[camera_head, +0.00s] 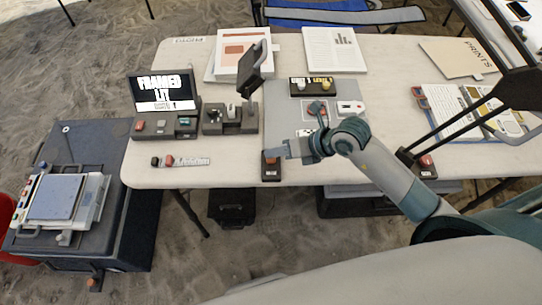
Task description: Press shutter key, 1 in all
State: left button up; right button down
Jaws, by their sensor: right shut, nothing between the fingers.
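A small dark box with an orange-red key (271,160) stands at the front edge of the white table, and it looks like the shutter key; its label is too small to read. My right gripper (281,152) is shut and empty, with its fingertips at the top of this box, partly covering the key. I cannot tell whether the fingertips touch the key or hover just above it. A screen (162,92) at the table's left reads "FRAMED" and "LIT", with a smaller line below. My left gripper is not in view.
A grey mat (286,122) with several small items lies behind my right gripper. A dark stand (231,118) with a tilted head is left of it. Another dark box with a red key (426,161) stands right of my forearm. Papers (335,50) lie at the back.

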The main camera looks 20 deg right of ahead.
aim_at(274, 159)
jog(key=shift+s+d+f+b, duration=0.2)
jog(key=shift+f+b, duration=0.25)
jog(key=shift+f, duration=0.15)
dwell(0.6)
jog(key=shift+w+a+r+p, duration=0.2)
jog(key=shift+r+p, duration=0.25)
jog(key=shift+p, duration=0.05)
jog(key=shift+w+a+r+p, duration=0.15)
jog(key=shift+r+p, duration=0.3)
jog(key=shift+r, duration=0.1)
jog(key=shift+r, duration=0.1)
notch_tip(274, 159, up, 5)
jog(key=p, duration=0.4)
jog(key=shift+p, duration=0.4)
dwell(0.4)
